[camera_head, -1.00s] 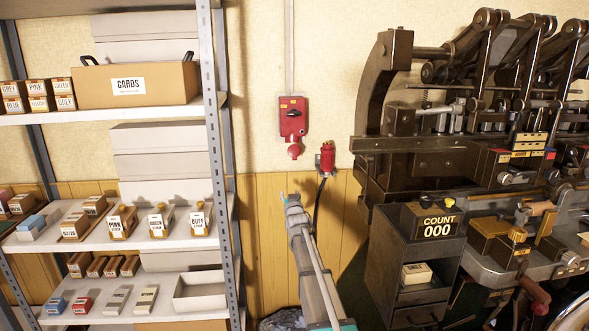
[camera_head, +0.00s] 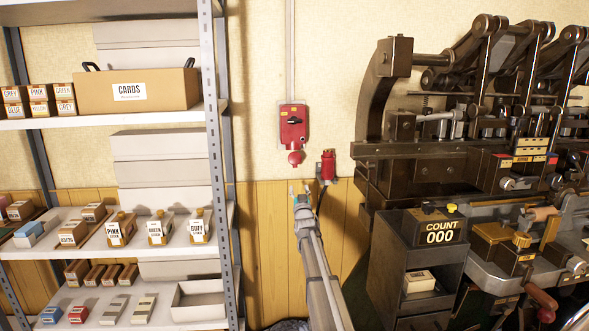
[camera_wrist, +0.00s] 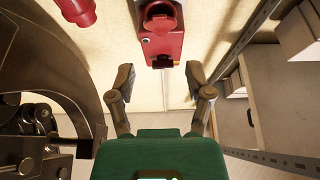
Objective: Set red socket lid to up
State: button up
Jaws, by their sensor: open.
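The red socket box (camera_head: 292,125) is fixed to the wall, with a black rotary switch on its front. Its round red lid and socket part (camera_head: 295,158) is at the bottom of the box. In the wrist view the same socket part (camera_wrist: 160,22) is at the top centre, ahead of my fingers; whether the lid lies shut or partly raised is hard to tell. My gripper (camera_wrist: 160,78) is open and empty, fingers apart. In the head view my gripper (camera_head: 301,188) is just below the lid, apparently not touching it.
A red plug (camera_head: 327,165) sits on a wall bracket to the right, with a black cable below it. A metal shelf (camera_head: 217,140) with boxes stands at the left. The dark press (camera_head: 400,150) and count cabinet (camera_head: 415,255) stand at the right.

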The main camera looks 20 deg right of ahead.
aim_at(295, 167)
jog(key=p+x, duration=0.5)
jog(key=x, duration=0.8)
jog(key=shift+w, duration=0.1)
grip_shut()
jog(key=shift+a, duration=0.3)
jog(key=shift+w+d, duration=0.1)
jog(key=shift+d, duration=0.2)
